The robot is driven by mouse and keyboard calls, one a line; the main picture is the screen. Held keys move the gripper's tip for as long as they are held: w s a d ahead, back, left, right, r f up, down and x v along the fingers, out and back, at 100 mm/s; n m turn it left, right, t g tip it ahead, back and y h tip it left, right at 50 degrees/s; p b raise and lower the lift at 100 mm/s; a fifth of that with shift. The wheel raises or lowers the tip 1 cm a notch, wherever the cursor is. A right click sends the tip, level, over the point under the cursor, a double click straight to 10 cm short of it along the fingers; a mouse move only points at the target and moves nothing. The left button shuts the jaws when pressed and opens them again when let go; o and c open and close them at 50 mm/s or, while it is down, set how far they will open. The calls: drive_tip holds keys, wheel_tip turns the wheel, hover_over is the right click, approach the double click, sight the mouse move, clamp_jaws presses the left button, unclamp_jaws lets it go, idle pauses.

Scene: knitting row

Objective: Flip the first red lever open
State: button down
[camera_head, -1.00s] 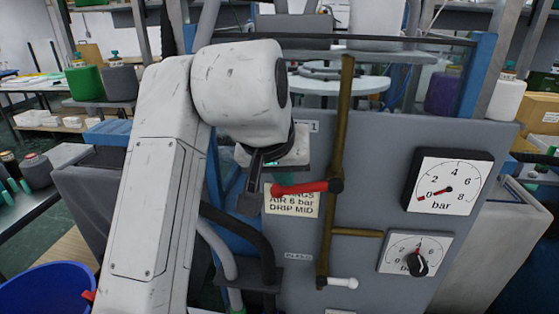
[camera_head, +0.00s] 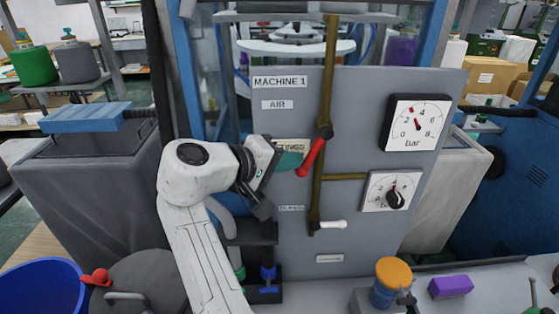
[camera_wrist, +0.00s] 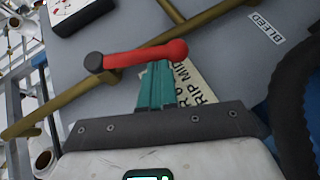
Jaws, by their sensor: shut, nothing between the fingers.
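The red lever (camera_head: 312,157) sits on the brown vertical pipe of the grey panel marked MACHINE 1. It slants down and left from its dark pivot, between level and straight down. It also crosses the wrist view (camera_wrist: 145,55), its rounded red end at the right. My gripper (camera_head: 293,161) is shut and empty, its teal fingers just left of the lever's free end. In the wrist view the closed fingertips (camera_wrist: 160,66) meet the lever's edge; I cannot tell whether they touch. The pressure gauge (camera_head: 417,122) has its needle pointing up and slightly left.
A smaller dial (camera_head: 392,191) with a black knob and a white lever (camera_head: 333,224) are lower on the panel. My gripper partly covers the settings label (camera_head: 292,146). A red knob (camera_head: 97,277), a blue bin (camera_head: 40,288) and an orange-capped jar (camera_head: 392,275) stand lower down.

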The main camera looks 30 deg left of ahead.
sight(306, 170)
drive_tip(key=shift+w+d+f+n+t+h+b, duration=0.25)
drive_tip(key=shift+d+f+n+t+h+b, duration=0.15)
drive_tip(key=shift+f+t+b, duration=0.2)
drive_tip(key=shift+w+d+f+n+t+h+b, duration=0.2)
drive_tip(key=shift+d+f+n+t+h+b, duration=0.1)
drive_tip(key=shift+d+f+n+t+b, duration=0.2)
drive_tip(key=shift+w+d+f+n+t+h+b, duration=0.15)
drive_tip(key=shift+w+d+n+t+h+b, duration=0.2)
drive_tip(key=shift+t+b, duration=0.4)
drive_tip(key=shift+d, duration=0.1)
